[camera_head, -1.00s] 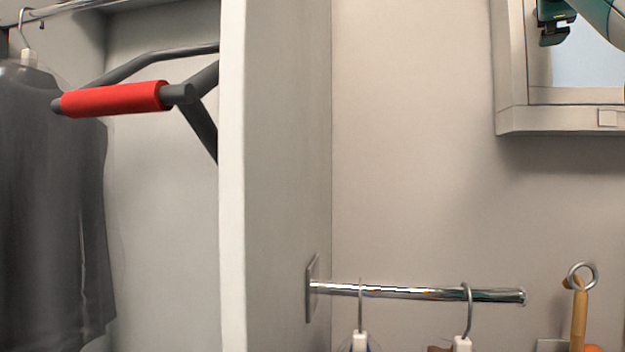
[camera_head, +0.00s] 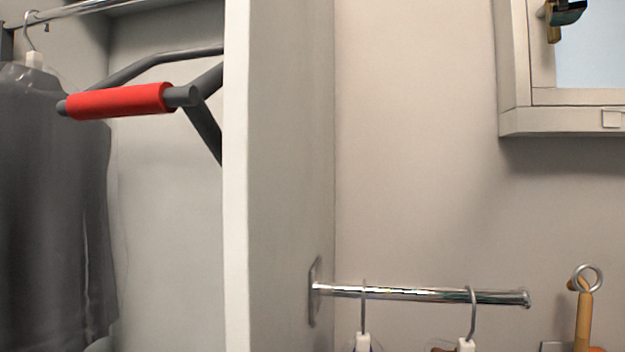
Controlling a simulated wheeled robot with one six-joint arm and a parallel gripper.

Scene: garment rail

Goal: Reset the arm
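At the top right edge of the view, a small dark piece (camera_head: 570,13) shows in front of the window pane. It looks like the tip of my gripper, cut off by the top of the picture. A tan window handle shows beside it, partly covered. Whether the fingers are open or shut does not show, and nothing held can be seen. The rest of my arm is out of view.
A dark garment (camera_head: 50,200) hangs at the left beside a grey bar with a red sleeve (camera_head: 118,101). A pale partition (camera_head: 285,150) stands mid-view. A chrome rail (camera_head: 420,294) holds hangers. An orange-handled thing with a ring (camera_head: 583,310) stands lower right. The wall between is bare.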

